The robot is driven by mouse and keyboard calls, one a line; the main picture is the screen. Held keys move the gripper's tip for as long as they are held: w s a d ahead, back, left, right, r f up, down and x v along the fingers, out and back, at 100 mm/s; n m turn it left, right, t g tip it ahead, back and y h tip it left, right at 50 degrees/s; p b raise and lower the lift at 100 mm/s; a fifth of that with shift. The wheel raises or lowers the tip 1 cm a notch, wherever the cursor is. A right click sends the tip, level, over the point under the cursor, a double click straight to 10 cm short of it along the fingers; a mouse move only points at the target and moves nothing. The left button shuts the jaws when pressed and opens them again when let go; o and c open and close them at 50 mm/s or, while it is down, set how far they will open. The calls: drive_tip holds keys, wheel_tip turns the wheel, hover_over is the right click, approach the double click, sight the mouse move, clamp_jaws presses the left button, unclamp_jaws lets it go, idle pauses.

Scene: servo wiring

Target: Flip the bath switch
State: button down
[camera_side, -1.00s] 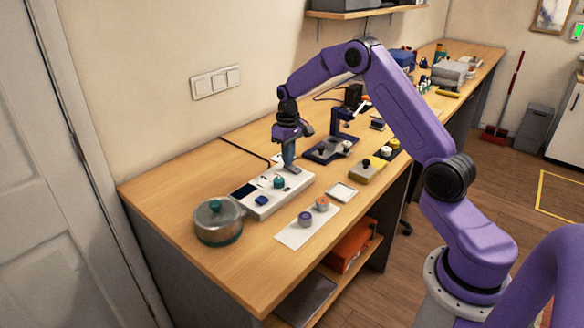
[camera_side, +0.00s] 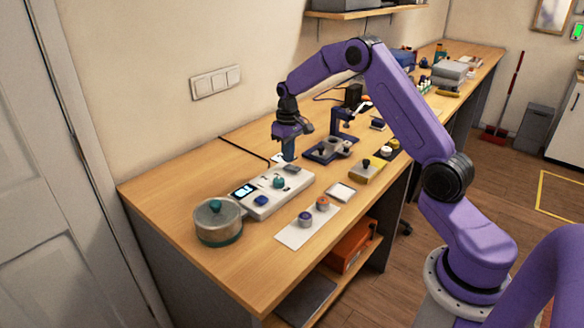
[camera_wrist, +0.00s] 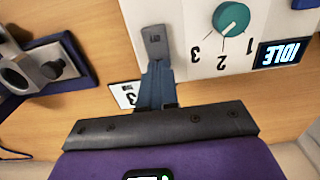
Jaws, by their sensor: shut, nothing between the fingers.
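The bath is a white box (camera_side: 264,211) on the wooden bench. Its grey switch (camera_side: 292,169) sits at the far end of the top, and it also shows in the wrist view (camera_wrist: 155,43). A teal knob (camera_side: 279,182), a blue button (camera_side: 261,200) and a lit display (camera_side: 243,191) are on the same box. In the wrist view the display (camera_wrist: 285,54) reads IDLE. My gripper (camera_side: 289,158) is shut and empty, just behind the switch. In the wrist view its fingertips (camera_wrist: 157,72) lie close to the switch's near end; I cannot tell whether they touch.
A lidded pot (camera_side: 217,222) stands left of the box. A white mat (camera_side: 290,237) with two small capped pots lies in front. A dark blue stand (camera_side: 322,155) is close to the right of my gripper. A small card marked 3 (camera_wrist: 125,96) lies beside the box.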

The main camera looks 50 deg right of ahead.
sight(288, 166)
drive_tip(key=shift+r, duration=2.7)
drive_tip(key=shift+a, duration=0.1)
drive_tip(key=s+a+r+n, duration=0.3)
drive_tip(key=s+a, duration=0.5)
drive_tip(key=a, duration=0.2)
drive_tip(key=s+a+r+n, duration=0.3)
drive_tip(key=s+a, duration=0.5)
drive_tip(key=a, duration=0.1)
drive_tip(key=s+f+n, duration=0.1)
drive_tip(key=s+n, duration=0.5)
drive_tip(key=s, duration=1.7)
drive_tip(key=shift+s+a+n, duration=0.3)
drive_tip(key=shift+s+a, duration=0.05)
drive_tip(key=shift+s, duration=0.05)
